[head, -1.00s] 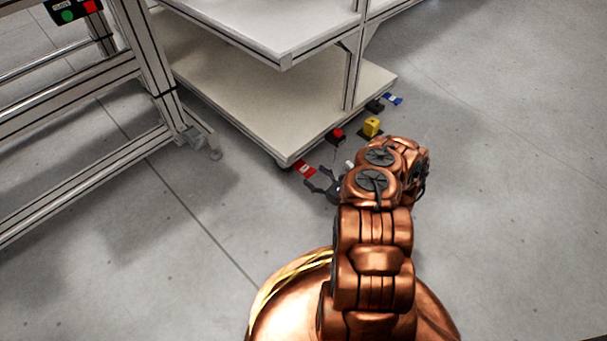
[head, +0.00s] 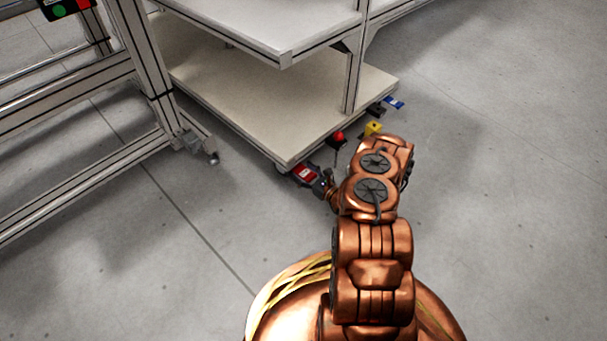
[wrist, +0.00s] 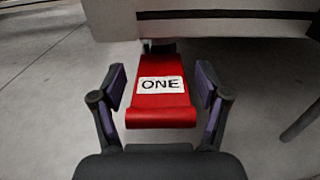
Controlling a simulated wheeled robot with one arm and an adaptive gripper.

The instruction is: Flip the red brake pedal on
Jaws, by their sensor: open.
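The red brake pedal (wrist: 160,107), with a white label reading "ONE", is low at the floor by the near corner of the shelf. It also shows in the head view (head: 304,173). My gripper (wrist: 160,82) is open, with one finger on each side of the pedal. I see a gap between each finger and the pedal's edges, and nothing is held. In the head view my gripper (head: 310,175) is at the pedal, partly hidden by my arm. The pedal's far end is in shadow under the shelf edge in the wrist view.
The white shelf unit (head: 270,110) stands right behind the pedal. A red button or knob (head: 338,136), a yellow block (head: 373,128) and a blue pedal (head: 394,102) sit along its edge. A metal frame (head: 150,80) stands at left. Floor at right is clear.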

